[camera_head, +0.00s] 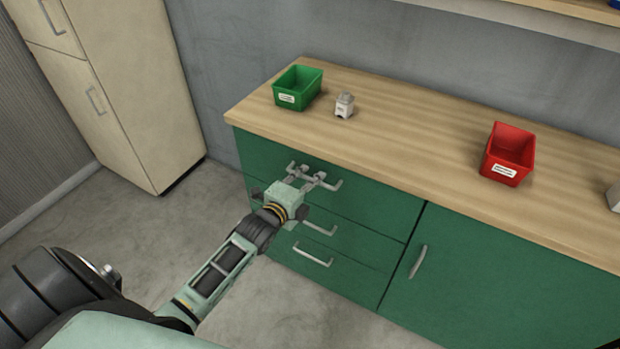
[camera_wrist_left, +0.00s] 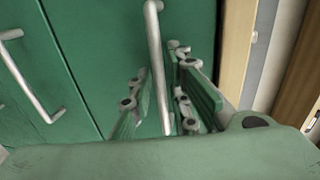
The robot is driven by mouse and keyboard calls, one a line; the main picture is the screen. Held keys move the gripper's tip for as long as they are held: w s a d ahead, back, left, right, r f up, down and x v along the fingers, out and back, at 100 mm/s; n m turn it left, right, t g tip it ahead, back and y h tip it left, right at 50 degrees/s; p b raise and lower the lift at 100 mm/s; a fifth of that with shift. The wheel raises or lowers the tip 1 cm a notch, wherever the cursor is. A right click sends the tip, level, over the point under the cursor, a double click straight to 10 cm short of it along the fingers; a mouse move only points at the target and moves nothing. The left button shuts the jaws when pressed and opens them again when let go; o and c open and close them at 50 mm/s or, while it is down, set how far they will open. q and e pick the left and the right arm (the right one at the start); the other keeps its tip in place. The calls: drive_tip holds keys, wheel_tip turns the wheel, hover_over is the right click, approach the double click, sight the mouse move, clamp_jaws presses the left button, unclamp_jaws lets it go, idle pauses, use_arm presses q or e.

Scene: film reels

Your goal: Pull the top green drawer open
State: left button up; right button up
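The top green drawer (camera_head: 375,208) is in the left part of the green cabinet, just below the wooden counter, and its front looks flush. My left gripper (camera_head: 305,176) is at its grey bar handle (camera_head: 335,186), covering part of it in the head view. In the left wrist view the handle (camera_wrist_left: 156,60) runs between the two fingers of my left gripper (camera_wrist_left: 158,98). The fingers look apart, one on each side of the bar, with no clear grip on it. My right gripper is not in view.
Lower drawers with bar handles (camera_head: 313,255) are below, and a green door (camera_head: 480,270) is to the right. A green bin (camera_head: 297,88), a small grey-white container (camera_head: 344,105) and a red bin (camera_head: 508,155) stand on the counter (camera_head: 420,130). Floor before the drawers is clear.

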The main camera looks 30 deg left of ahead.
use_arm(q)
drive_tip(key=shift+w, duration=0.3)
clamp_jaws()
drive_tip(key=shift+f, duration=0.1)
